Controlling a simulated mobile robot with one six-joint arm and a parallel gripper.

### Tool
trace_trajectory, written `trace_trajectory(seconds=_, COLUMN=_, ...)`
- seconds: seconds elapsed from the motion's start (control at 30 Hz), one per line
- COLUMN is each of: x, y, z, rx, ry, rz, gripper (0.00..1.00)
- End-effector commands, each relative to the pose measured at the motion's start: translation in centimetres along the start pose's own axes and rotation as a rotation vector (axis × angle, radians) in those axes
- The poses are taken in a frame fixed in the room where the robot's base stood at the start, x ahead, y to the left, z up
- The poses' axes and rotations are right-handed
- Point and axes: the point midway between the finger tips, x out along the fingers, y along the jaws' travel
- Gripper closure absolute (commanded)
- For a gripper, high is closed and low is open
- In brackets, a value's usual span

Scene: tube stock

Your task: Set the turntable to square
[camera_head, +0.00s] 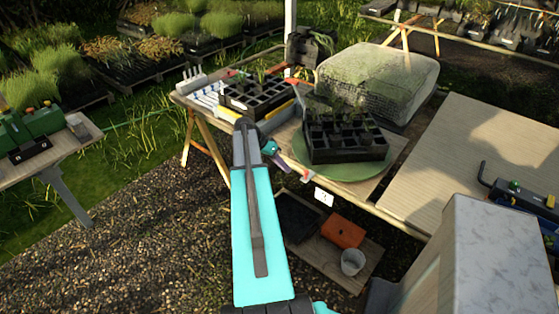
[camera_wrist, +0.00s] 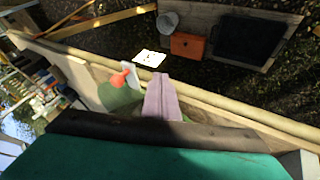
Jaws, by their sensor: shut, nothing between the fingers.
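The turntable (camera_head: 350,176) is a flat green disc on the wooden bench in the head view. A black cell tray (camera_head: 347,153) with seedlings sits on it. The tray's near side does not run parallel to the bench's front edge; it looks turned. A red tab with a pale wedge (camera_head: 308,174) is at the disc's near left rim; the red tab also shows in the wrist view (camera_wrist: 120,79), over a green part of the disc (camera_wrist: 117,97). My gripper (camera_head: 284,153) is shut and empty, just left of the disc. Its mauve fingers (camera_wrist: 162,97) are beside the tab, apparently apart from it.
Another black tray (camera_head: 258,95) and white labels stand left on the bench. A mossy covered block (camera_head: 376,80) stands behind the turntable. Below are an orange box (camera_head: 342,231), a grey pot (camera_head: 353,262) and a white card (camera_head: 324,197) near the bench edge. A bare board (camera_head: 475,165) lies right.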

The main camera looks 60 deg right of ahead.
Motion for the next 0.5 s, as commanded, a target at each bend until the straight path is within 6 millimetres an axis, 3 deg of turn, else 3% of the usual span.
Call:
trace_trajectory(seconds=0.13, x=1.7, y=0.1, z=0.0, rx=0.000, ry=-0.001, rz=0.001, gripper=1.00)
trace_trajectory(seconds=0.3, x=2.5, y=2.3, z=0.0, rx=0.000, ry=-0.001, rz=0.001, gripper=1.00)
trace_trajectory(seconds=0.5, x=3.2, y=3.4, z=0.0, rx=0.000, ry=0.000, rz=-0.001, gripper=1.00)
